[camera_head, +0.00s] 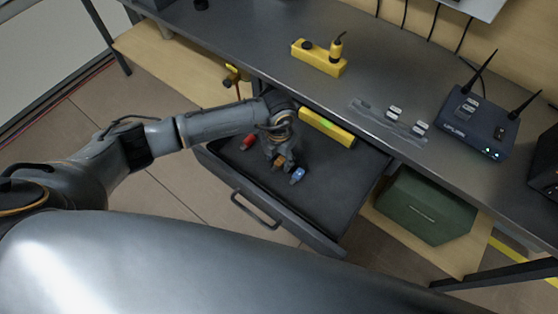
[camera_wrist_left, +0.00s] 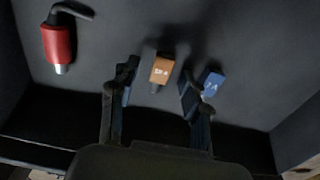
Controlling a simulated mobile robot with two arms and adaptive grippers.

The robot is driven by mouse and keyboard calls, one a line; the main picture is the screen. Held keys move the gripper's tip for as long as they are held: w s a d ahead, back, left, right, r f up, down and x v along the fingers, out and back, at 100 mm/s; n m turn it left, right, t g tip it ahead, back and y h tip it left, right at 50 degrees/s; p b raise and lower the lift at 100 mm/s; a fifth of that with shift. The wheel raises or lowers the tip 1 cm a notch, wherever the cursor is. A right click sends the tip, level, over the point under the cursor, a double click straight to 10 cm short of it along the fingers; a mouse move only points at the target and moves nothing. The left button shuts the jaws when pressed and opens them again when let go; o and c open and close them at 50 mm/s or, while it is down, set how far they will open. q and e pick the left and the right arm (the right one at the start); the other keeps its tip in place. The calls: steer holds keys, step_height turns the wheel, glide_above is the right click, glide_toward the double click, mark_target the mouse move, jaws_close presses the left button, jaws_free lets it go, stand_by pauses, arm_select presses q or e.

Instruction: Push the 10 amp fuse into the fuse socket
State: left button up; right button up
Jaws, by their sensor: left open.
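My left gripper (camera_wrist_left: 156,88) is open over the drawer, with its fingers on either side of an orange-brown fuse (camera_wrist_left: 160,70); in the head view the gripper (camera_head: 280,164) partly covers this fuse (camera_head: 279,162). The fuse's printed amp label is too blurred to read surely. A blue fuse (camera_wrist_left: 209,82) lies just right of the gripper, and also shows in the head view (camera_head: 298,175). I cannot tell whether the fingers touch either fuse. The router (camera_head: 480,118) on the bench has small dark fittings on top; I cannot make out which is the fuse socket. My right gripper is not in view.
The open drawer (camera_head: 318,240) also holds a red tool (camera_wrist_left: 58,42) with a metal tip and a yellow level (camera_head: 327,128). A yellow box (camera_head: 318,60) and small pale-labelled parts (camera_head: 394,113) lie on the bench. A green box (camera_head: 425,205) stands below.

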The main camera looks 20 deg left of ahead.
arm_select(q)
steer(key=shift+f, duration=0.2)
steer(key=c, duration=0.9)
steer(key=shift+r, duration=0.1)
steer(key=shift+c, duration=0.2)
